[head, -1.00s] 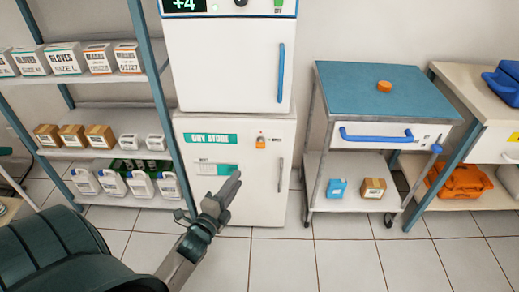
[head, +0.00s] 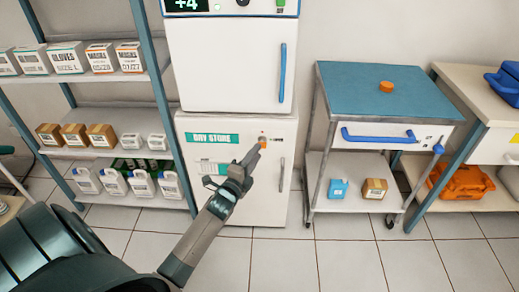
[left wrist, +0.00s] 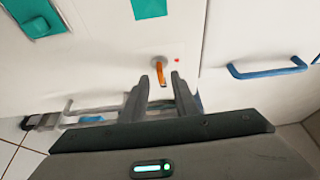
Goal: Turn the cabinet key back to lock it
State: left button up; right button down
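The white DRY STORE cabinet (head: 250,205) stands under the white fridge. Its small orange key (head: 263,144) sits in a round lock high on the door, right of the teal label. My left gripper (head: 253,156) is raised in front of the door at the key, covering part of it. In the left wrist view the orange key (left wrist: 160,74) points between the two dark fingertips of my left gripper (left wrist: 165,80). The fingers are apart, with a gap on both sides of the key. A small red mark is beside the lock. My right gripper is out of view.
The cabinet's door handle (head: 281,174) is right of the key. A blue-topped trolley (head: 350,90) stands to the right, and a shelf rack (head: 160,110) with boxes and jugs stands to the left. The tiled floor in front is clear.

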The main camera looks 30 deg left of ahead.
pick_arm(q)
jog(key=shift+w+a, duration=0.15)
jog(key=shift+w, duration=0.8)
jog(key=shift+w+a, duration=0.15)
jog(key=shift+w, duration=0.8)
grip_shut()
